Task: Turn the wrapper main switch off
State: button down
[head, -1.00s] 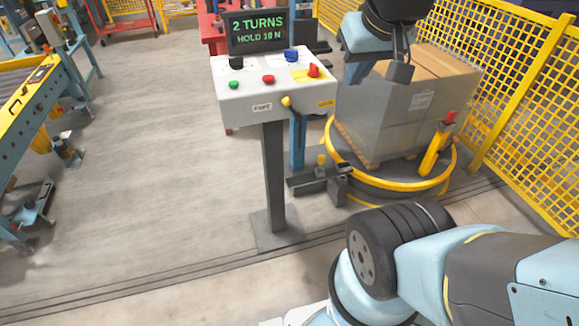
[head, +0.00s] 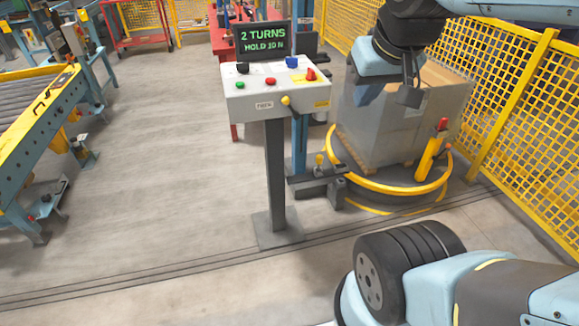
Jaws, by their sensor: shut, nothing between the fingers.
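The control box (head: 270,103) stands on a grey post in the middle of the head view. A red rotary switch (head: 310,73) on a yellow plate sits at its right rear; it looks like the main switch, but its label is too small to read. My gripper (head: 364,97) hangs right of the box, in front of the wrapped load in the picture. It is shut and empty, apart from the switch. Its fingertips are hard to make out.
The top also has a black knob (head: 242,68), blue knob (head: 291,62), green button (head: 240,86) and red button (head: 270,81). The screen (head: 263,40) reads "2 TURNS HOLD 10 N". A wrapped pallet load (head: 390,130) and yellow fence (head: 510,100) stand right. Floor left is open.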

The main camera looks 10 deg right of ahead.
aim_at(310, 77)
jog(key=u, duration=0.2)
jog(key=i, duration=0.9)
jog(key=z, duration=0.1)
